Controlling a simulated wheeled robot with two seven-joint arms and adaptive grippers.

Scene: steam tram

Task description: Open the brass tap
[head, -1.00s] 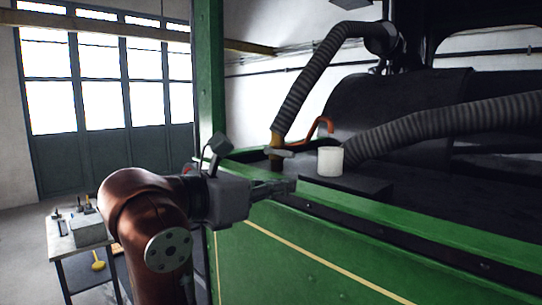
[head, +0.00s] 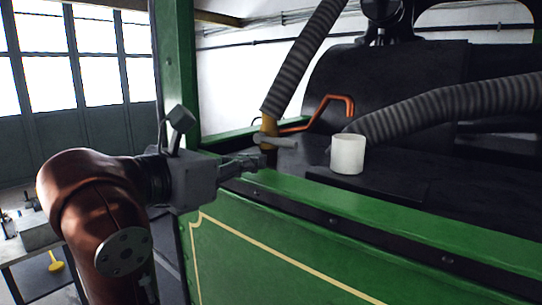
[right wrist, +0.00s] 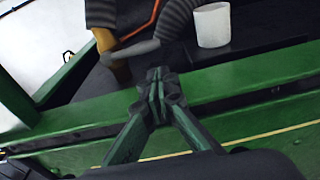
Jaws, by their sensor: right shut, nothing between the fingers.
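The brass tap (head: 268,127) stands at the lower end of a ribbed grey hose, behind the green side wall of the tram. Its grey lever (head: 276,141) lies crosswise, roughly level. In the right wrist view the tap's brass body (right wrist: 104,42) is at the upper left, with the lever (right wrist: 136,51) reaching right. My right gripper (head: 262,160) is shut and empty, just below and in front of the lever in the head view. In the right wrist view its fingertips (right wrist: 156,80) are below the lever, with a small gap in the picture. My left gripper is out of view.
A white cup (head: 347,154) stands on a dark plate right of the tap. An orange-red bent pipe (head: 340,98) and a second ribbed hose (head: 440,108) lie behind. The green rail (head: 400,221) runs in front, and a green post (head: 175,80) stands left.

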